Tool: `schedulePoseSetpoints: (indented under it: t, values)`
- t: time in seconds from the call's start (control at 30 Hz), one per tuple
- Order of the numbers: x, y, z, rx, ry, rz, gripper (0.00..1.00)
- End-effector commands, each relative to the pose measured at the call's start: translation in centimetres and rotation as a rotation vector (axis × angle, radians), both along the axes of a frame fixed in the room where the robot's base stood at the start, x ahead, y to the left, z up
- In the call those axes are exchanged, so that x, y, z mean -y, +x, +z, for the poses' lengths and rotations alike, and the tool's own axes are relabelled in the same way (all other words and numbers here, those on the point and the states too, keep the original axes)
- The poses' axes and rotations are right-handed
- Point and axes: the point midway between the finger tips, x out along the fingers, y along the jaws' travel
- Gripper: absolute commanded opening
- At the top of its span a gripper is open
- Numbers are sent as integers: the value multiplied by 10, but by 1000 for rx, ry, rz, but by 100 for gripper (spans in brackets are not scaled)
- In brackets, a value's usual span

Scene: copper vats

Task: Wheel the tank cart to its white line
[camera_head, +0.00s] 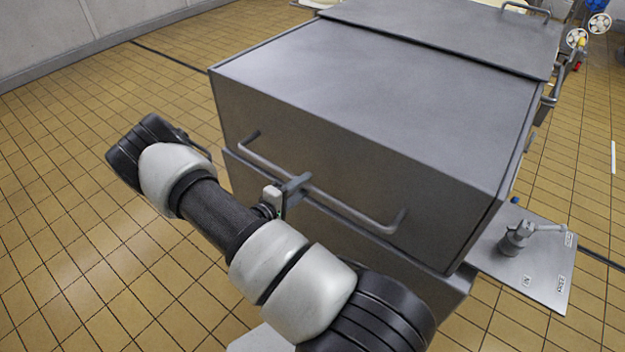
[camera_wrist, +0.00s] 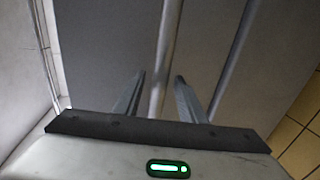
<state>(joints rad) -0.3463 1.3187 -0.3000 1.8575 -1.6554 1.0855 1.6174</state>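The tank cart (camera_head: 370,100) is a large grey steel box with a flat lid, filling the middle of the head view. A long bar handle (camera_head: 350,207) runs across its near face. My gripper (camera_head: 296,188) is at this handle, left of its middle. In the wrist view my gripper (camera_wrist: 158,78) has its two fingers apart, one on each side of the handle bar (camera_wrist: 160,50), with gaps showing between bar and fingers. A short white line (camera_head: 613,157) lies on the floor at the far right, apart from the cart.
A steel floor plate (camera_head: 530,275) with a small lever fitting (camera_head: 519,237) lies right of the cart, close to it. Pipework and white wheels (camera_head: 598,23) stand at the back right. A pale wall (camera_head: 60,35) runs along the left. The tiled floor (camera_head: 75,200) on the left is clear.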

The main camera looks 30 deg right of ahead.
Motion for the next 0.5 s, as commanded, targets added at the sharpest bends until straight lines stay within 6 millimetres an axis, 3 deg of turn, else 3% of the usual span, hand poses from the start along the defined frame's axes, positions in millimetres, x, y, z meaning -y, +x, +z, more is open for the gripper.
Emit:
schedulePoseSetpoints:
  t: [0.2,0.5]
  values:
    - [34,11,-8,1,0,-2,37]
    - [47,17,-10,0,1,0,37]
